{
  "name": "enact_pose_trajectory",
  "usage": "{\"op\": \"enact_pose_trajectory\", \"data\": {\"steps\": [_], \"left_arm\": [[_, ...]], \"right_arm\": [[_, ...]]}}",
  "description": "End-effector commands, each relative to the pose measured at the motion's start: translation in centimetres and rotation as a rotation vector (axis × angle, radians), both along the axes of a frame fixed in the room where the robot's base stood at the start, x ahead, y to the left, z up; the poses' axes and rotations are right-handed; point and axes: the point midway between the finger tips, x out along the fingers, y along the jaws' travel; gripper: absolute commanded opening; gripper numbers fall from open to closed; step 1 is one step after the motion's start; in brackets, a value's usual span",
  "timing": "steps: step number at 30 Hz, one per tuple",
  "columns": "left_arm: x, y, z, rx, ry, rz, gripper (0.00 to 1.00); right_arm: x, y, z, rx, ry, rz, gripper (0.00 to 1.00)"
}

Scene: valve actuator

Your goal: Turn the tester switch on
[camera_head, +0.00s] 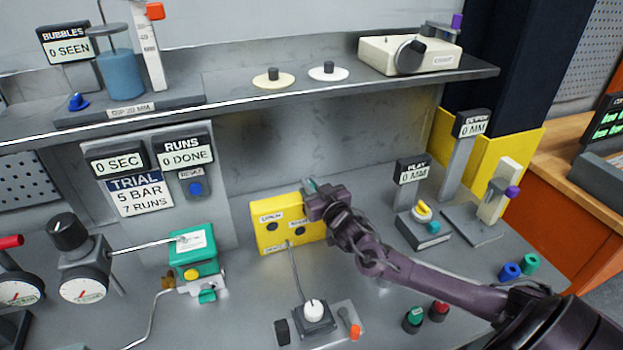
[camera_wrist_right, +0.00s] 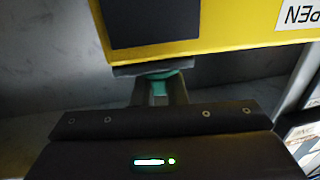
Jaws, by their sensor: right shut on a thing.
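The yellow tester box (camera_head: 268,240) stands on the bench in the middle, with dark round lamps and small labels on its front. A lead runs from it to a small base with a white knob (camera_head: 314,311). My right gripper (camera_head: 311,187) is at the box's top right edge and covers that corner. In the right wrist view, the gripper (camera_wrist_right: 159,92) is shut on a small teal part (camera_wrist_right: 160,74) right against the edge of the yellow box (camera_wrist_right: 215,38). Whether this part is the switch, and its position, I cannot tell. My left gripper is not in view.
A green actuator (camera_head: 193,242) on a valve stands left of the box, joined to gauges by pipes. A shelf (camera_head: 330,95) runs above. The play gauge (camera_head: 412,170) stands to the right. Several coloured caps lie at the front right, near my right arm.

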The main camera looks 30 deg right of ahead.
Motion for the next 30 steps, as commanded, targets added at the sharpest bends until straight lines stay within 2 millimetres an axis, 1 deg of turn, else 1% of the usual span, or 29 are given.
{"op": "enact_pose_trajectory", "data": {"steps": [8,18,24,30], "left_arm": [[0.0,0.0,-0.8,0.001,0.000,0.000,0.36],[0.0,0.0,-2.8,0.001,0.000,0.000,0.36],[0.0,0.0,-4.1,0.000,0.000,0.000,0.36],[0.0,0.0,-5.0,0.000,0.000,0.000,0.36]], "right_arm": [[0.1,0.2,-0.3,0.013,-0.002,-0.265,0.00],[0.1,0.2,-0.4,0.011,0.000,-0.579,0.00],[0.2,0.2,-0.4,0.007,0.000,-0.732,0.00],[0.1,0.2,-0.3,0.001,0.001,-0.842,0.00]]}}
